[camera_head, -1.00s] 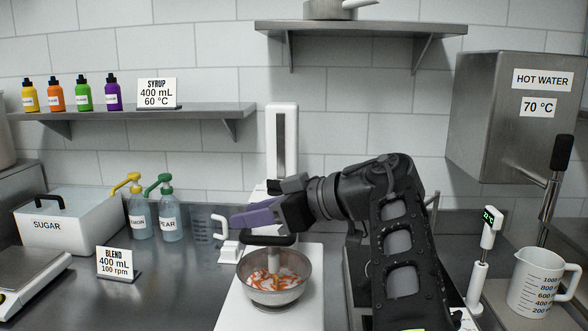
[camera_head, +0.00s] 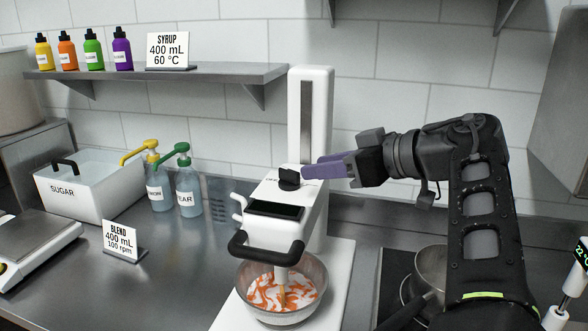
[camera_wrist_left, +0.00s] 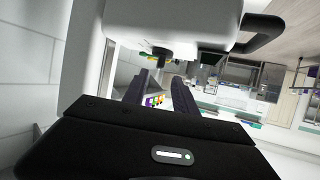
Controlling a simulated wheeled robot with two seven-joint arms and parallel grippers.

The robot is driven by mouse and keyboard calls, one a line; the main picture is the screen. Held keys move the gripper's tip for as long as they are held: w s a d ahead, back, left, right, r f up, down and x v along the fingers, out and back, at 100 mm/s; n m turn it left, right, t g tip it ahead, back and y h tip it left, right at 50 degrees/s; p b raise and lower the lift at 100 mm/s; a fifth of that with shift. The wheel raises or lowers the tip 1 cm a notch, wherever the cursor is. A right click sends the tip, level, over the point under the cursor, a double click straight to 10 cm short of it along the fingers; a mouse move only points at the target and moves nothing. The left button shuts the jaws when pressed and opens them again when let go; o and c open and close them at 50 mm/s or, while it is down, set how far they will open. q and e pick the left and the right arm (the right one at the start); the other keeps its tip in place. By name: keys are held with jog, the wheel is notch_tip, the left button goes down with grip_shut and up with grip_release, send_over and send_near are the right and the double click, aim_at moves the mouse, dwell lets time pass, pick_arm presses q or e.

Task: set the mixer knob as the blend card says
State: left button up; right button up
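The white mixer (camera_head: 312,120) stands with its head over a steel bowl (camera_head: 320,290) of orange and white swirled mix. Its black knob (camera_head: 289,178) is on top of the head, behind a dark display (camera_head: 275,210) on which I can read no number. The blend card (camera_head: 120,240) reads 400 mL, 100 rpm. My left gripper (camera_head: 308,168) has its purple fingers apart, with tips just right of the knob. In the left wrist view the knob (camera_wrist_left: 159,51) shows beyond the gap between the fingers (camera_wrist_left: 160,78); contact is not clear. My right gripper is not in view.
A black mixer handle (camera_head: 266,246) juts out over the bowl. Pump bottles (camera_head: 188,190), a sugar bin (camera_head: 85,190) and a scale (camera_head: 35,240) stand left. A pot (camera_head: 432,270) stands right, partly behind my arm. A shelf (camera_head: 200,77) holds syrup bottles.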

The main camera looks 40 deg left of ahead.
aim_at(292, 171)
pick_arm(q)
jog(key=shift+a+f+b, duration=0.4)
jog(key=shift+a+b, duration=0.05)
jog(key=x, duration=0.6)
jog(key=shift+w+a, duration=0.1)
jog(key=shift+a, duration=0.3)
jog(key=shift+r, duration=0.1)
jog(key=shift+c, duration=0.3)
grip_shut()
